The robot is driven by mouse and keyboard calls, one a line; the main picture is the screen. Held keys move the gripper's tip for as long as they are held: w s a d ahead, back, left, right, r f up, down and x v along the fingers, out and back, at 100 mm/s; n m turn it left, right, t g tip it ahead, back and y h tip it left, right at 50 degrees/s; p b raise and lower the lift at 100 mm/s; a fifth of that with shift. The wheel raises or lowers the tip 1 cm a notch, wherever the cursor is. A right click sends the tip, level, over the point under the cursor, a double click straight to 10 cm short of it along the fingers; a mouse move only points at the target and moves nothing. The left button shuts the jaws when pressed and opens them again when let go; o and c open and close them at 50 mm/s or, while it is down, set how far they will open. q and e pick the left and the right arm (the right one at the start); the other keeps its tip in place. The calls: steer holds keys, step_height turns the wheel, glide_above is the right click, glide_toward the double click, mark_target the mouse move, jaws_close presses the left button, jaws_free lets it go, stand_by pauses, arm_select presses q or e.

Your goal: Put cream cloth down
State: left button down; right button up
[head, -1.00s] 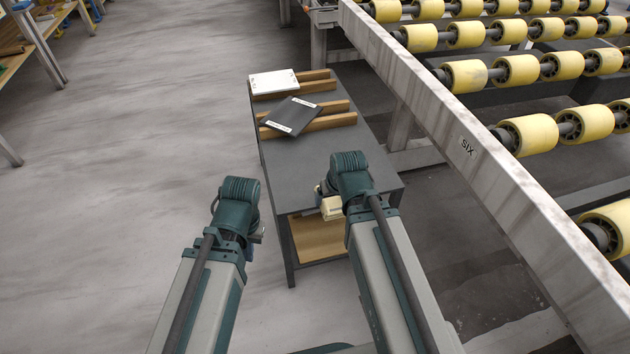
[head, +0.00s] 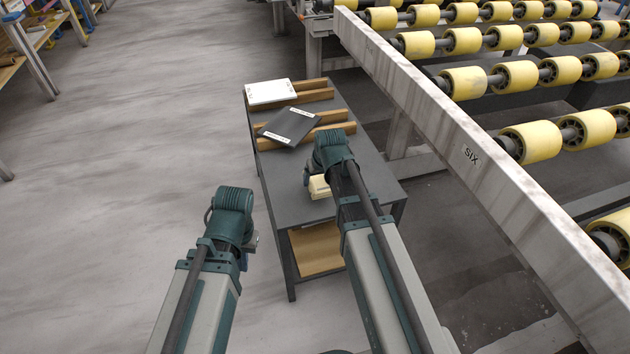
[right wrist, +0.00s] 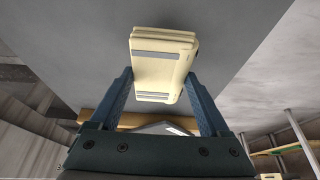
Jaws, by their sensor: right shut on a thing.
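The cream cloth (head: 319,187) is a small folded pad over the near part of the dark grey table (head: 350,185). My right gripper (head: 310,174) is shut on it. In the right wrist view the cloth (right wrist: 163,62) sits between the two blue fingers, with grey bands across it. I cannot tell whether the cloth touches the tabletop. My left gripper (head: 250,243) hangs over the floor, left of the table, and its fingers are mostly hidden by the wrist.
A dark slab (head: 290,126) and a white slab (head: 270,92) lean on wooden bars at the table's far end. A lower wooden shelf (head: 315,248) is under the tabletop. A roller conveyor with a long beam (head: 440,120) runs along the right. The near tabletop is otherwise clear.

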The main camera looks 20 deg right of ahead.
mark_target(317, 178)
steer(key=shift+w+f, duration=0.1)
steer(key=shift+w, duration=1.1)
step_height(317, 178, down, 3)
steer(key=b, duration=0.3)
steer(key=shift+w, duration=0.1)
steer(key=shift+f+b, duration=0.3)
steer(key=shift+b, duration=0.1)
steer(key=shift+f, duration=0.1)
steer(key=o, duration=1)
